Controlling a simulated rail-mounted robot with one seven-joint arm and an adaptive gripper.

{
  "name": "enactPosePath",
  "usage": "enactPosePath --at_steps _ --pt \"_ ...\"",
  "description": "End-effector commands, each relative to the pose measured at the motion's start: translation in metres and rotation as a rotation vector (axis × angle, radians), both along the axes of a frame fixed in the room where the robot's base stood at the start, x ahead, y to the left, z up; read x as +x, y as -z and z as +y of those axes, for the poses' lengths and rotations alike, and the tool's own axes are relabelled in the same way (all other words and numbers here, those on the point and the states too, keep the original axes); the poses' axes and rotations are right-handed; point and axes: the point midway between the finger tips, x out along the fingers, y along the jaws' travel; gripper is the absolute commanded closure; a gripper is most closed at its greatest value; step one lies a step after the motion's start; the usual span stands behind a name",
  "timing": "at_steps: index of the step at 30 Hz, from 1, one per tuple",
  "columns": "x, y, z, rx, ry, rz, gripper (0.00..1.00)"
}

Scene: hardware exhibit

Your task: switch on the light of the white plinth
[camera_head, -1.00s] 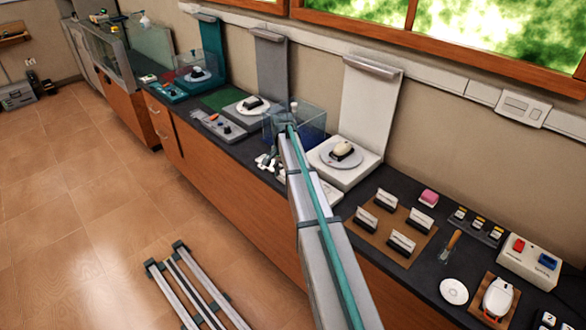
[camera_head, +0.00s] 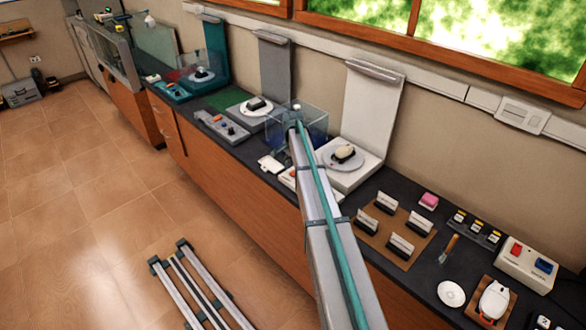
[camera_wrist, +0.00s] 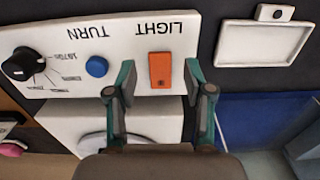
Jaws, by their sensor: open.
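The white plinth (camera_head: 363,112), with a tall back panel, stands on the dark counter in the head view. Its round turntable (camera_head: 330,160) carries a pale object with a dark base. A white control panel (camera_wrist: 130,30) shows upside down in the wrist view. It has an orange switch (camera_wrist: 160,82) marked LIGHT, a blue button (camera_wrist: 96,66) marked TURN and a black knob (camera_wrist: 20,63). My gripper (camera_wrist: 160,76) is open, its two teal fingers on either side of the orange switch. Contact cannot be told. In the head view my arm hides the gripper and most of the panel.
A clear box (camera_head: 313,123) stands left of the plinth. A small white-framed tray (camera_wrist: 262,43) lies beside the panel. Name cards (camera_head: 385,201), a pink block (camera_head: 429,200) and a red-and-blue switch box (camera_head: 527,262) lie to the right. A grey plinth (camera_head: 273,68) stands farther left.

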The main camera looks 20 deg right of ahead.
Motion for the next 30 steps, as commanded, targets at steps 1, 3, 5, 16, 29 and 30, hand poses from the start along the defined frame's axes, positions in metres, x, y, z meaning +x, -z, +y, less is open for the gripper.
enactPosePath --at_steps 1,3,5,16,29,30 --pt "0.0 0.004 0.0 0.0 0.0 0.002 0.48" --pt "0.0 0.01 0.0 0.001 0.0 0.001 0.48" --pt "0.0 0.013 0.0 0.0 0.0 0.0 0.48" --pt "0.0 0.017 0.0 0.0 0.0 0.0 0.53" --pt "0.001 0.017 -0.001 0.008 0.0 0.003 1.0" --pt "0.001 0.017 -0.002 0.024 0.001 0.008 1.0"
